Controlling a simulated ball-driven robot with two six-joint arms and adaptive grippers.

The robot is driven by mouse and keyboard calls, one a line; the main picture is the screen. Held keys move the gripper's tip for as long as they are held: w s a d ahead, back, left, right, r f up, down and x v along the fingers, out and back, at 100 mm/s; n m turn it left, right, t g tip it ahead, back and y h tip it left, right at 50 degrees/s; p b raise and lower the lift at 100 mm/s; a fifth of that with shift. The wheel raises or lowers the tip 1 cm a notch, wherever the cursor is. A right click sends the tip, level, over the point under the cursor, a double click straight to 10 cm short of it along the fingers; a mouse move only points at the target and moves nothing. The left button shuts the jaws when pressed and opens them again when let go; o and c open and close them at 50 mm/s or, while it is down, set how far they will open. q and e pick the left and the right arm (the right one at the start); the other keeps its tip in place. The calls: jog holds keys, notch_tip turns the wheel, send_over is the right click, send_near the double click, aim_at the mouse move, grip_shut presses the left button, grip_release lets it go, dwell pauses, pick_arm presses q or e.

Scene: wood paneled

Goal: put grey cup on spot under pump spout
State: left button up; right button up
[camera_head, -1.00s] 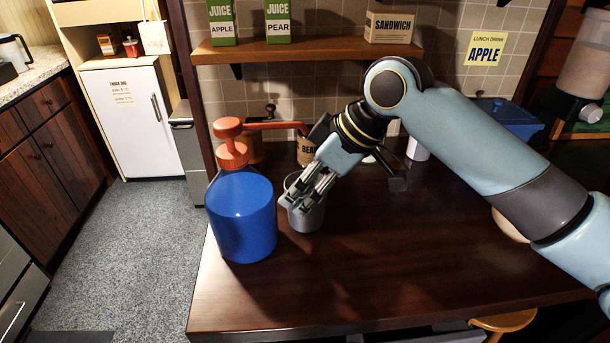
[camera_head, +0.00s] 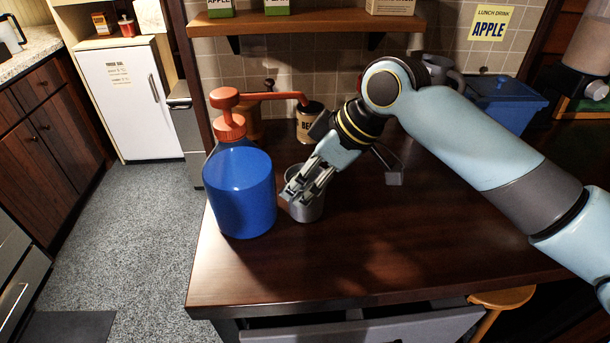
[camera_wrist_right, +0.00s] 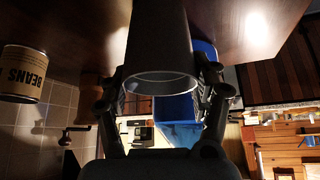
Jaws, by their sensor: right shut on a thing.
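The grey cup (camera_head: 308,210) is upright at the dark wooden table, right of the blue pump bottle (camera_head: 240,193). My right gripper (camera_head: 300,190) is shut on the cup, its fingers at the rim and side. In the right wrist view the cup (camera_wrist_right: 160,45) sits between both fingers (camera_wrist_right: 165,95). I cannot tell whether its base touches the table. The bottle's red pump (camera_head: 231,112) has a long spout (camera_head: 278,97) pointing right, its tip behind and above the cup. No marked spot shows under it. My left gripper is not in view.
A beans can (camera_head: 309,124) stands behind the cup; it also shows in the right wrist view (camera_wrist_right: 22,74). The table's front (camera_head: 340,285) is clear.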

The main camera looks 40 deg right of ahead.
jog(key=shift+f, duration=0.25)
jog(key=o, duration=1.4)
jog(key=shift+o, duration=0.7)
jog(key=v, duration=1.2)
